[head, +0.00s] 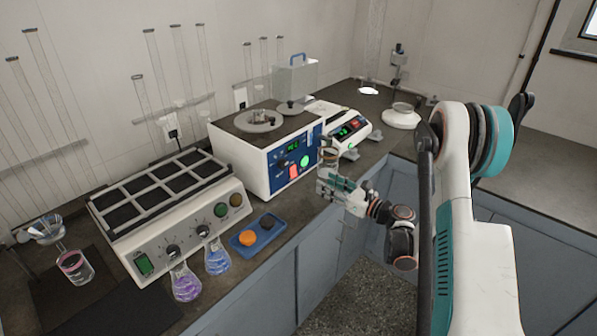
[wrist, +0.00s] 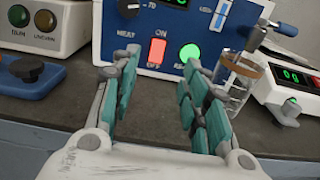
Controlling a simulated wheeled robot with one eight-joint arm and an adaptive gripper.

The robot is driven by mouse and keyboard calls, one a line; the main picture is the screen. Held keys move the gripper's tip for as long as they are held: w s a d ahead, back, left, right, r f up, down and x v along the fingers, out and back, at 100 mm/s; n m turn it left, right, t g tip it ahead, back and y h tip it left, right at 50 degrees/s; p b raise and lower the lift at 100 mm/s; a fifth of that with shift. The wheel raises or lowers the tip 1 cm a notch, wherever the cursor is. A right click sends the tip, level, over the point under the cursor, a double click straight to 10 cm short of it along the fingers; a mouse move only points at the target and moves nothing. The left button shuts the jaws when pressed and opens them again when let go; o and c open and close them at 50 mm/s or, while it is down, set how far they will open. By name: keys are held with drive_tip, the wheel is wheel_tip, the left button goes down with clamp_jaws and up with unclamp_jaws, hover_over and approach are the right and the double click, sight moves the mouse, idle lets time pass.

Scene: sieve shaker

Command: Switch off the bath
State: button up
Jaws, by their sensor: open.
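The bath (head: 252,165) is a white box with a blue front panel, standing on the counter at centre in the head view. Its panel (wrist: 95,52) fills the upper wrist view. The green display (head: 293,146) is lit. My gripper (wrist: 161,62) is open and empty in front of the panel, its fingers on either side of the red switch in the picture. I cannot tell whether they touch the panel. It also shows in the head view (head: 325,183).
A glass beaker with a rod (wrist: 236,82) stands right of the bath. A white device with a lit display (wrist: 290,85) is further right. A blue tray (head: 257,236) with orange and dark knobs, flasks (head: 217,258) and a block heater-like unit (head: 165,215) stand left.

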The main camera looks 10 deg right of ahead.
sight(294, 167)
drive_tip(key=b+x, duration=0.3)
drive_tip(key=x, duration=1)
drive_tip(key=shift+c, duration=0.3)
clamp_jaws()
